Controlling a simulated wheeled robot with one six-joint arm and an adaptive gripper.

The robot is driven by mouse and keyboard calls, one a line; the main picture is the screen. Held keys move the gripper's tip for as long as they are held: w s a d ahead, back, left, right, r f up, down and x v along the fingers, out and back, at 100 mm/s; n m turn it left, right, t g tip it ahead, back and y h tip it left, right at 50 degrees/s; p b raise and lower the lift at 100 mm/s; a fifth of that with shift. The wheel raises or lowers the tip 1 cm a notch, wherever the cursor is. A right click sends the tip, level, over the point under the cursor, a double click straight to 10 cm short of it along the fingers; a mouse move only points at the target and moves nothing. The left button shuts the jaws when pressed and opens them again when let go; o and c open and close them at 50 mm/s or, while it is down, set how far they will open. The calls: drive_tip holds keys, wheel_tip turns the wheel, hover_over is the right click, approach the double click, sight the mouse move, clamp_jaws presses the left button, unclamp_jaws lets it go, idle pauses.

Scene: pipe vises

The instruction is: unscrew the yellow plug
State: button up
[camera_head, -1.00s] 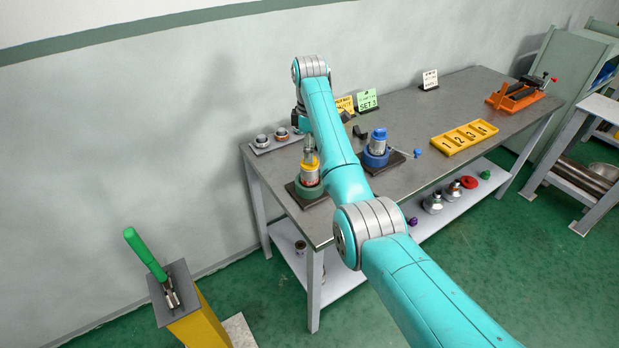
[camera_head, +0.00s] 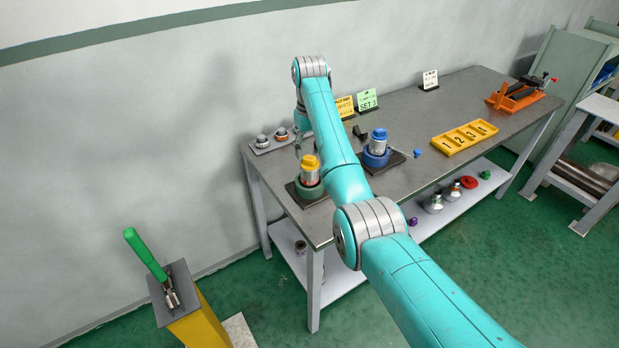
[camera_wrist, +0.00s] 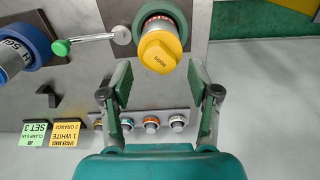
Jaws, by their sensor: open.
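The yellow plug (camera_head: 309,163) is on the upper end of a silver pipe held upright in the green round vise (camera_head: 306,190). In the wrist view the yellow plug (camera_wrist: 160,52) shows a hexagonal head with dark lettering, at top centre. The green vise ring (camera_wrist: 180,14) is behind it. My gripper (camera_wrist: 160,84) is open and empty. Its two fingers stand apart below the plug in that picture, not touching it. In the head view my gripper (camera_head: 298,140) is small, partly hidden by my arm, and just behind the plug on the wall side.
A lever with a green knob (camera_wrist: 62,47) reaches left of the green vise. A blue vise (camera_head: 376,157) holds a blue-capped pipe alongside. A grey rack (camera_head: 272,145) of fittings and two signs stand at the back. A yellow numbered tray (camera_head: 464,137) lies farther right.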

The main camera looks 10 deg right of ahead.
drive_tip(key=m, duration=0.7)
idle(0.3)
drive_tip(key=shift+f, duration=1.1)
clamp_jaws()
drive_tip(key=n, duration=0.3)
drive_tip(key=shift+n, duration=0.4)
drive_tip(key=n, duration=1)
